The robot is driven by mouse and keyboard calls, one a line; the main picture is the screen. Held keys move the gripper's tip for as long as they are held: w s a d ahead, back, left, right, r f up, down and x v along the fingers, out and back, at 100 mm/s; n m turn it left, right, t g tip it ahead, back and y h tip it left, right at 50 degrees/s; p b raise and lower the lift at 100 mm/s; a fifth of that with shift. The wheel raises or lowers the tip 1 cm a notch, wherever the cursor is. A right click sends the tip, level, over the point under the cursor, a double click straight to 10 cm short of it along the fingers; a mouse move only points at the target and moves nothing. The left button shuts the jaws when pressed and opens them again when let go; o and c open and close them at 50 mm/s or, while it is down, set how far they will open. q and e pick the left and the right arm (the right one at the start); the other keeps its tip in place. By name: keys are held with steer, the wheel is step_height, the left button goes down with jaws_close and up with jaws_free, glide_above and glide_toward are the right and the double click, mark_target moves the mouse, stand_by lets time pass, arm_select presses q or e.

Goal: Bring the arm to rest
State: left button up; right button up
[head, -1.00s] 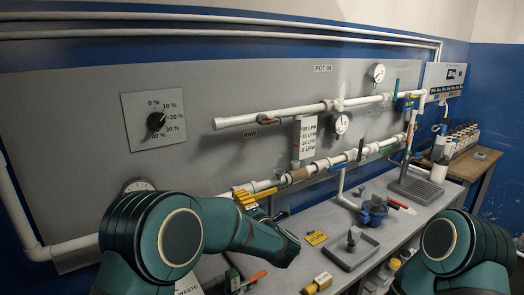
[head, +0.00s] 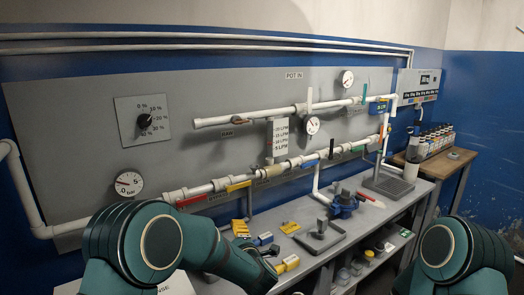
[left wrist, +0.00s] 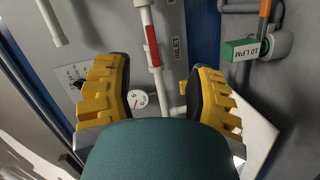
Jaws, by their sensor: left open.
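My left arm (head: 160,245) comes in at the lower left of the head view, bent and reaching to the right over the near bench. My left gripper (left wrist: 157,78) shows clearly in the left wrist view, with two yellow ridged fingers and dark pads. The fingers stand wide apart with nothing between them. They face the panel, with a pipe with a red handle (left wrist: 152,45) beyond them. I cannot make the fingers out surely in the head view. Part of my right arm (head: 450,250) shows at the lower right; its gripper is out of the picture.
The grey panel (head: 230,105) carries white pipes, a dial (head: 145,122) and a pressure gauge (head: 128,185). The bench (head: 375,215) holds a blue device (head: 343,207), a grey tray (head: 320,240) and yellow blocks (head: 287,265). A wooden side table (head: 440,167) with bottles stands at right.

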arm_select(q)
step_height(320, 180, down, 13)
steer(key=s+a+m+g+h+b, duration=0.2)
steer(key=a+m+h, duration=0.1)
steer(key=m+h, duration=0.15)
steer(key=s+f+m+g+h+b, duration=0.35)
steer(key=s+f+m, duration=0.35)
steer(key=s+f, duration=0.5)
steer(key=s+f+m+g+h+b, duration=0.1)
steer(key=s+f+m+g, duration=0.2)
steer(key=s, duration=0.6)
steer(key=s+f+m+g+h+b, duration=0.1)
steer(key=s+f+m+g, duration=0.2)
steer(key=s+f+g, duration=0.2)
steer(key=s+f, duration=0.2)
steer(key=s, duration=0.2)
steer(key=shift+s+d, duration=0.2)
steer(key=shift+s, duration=0.15)
arm_select(e)
step_height(320, 180, down, 8)
steer(key=shift+a+f, duration=0.2)
steer(key=shift+a, duration=0.2)
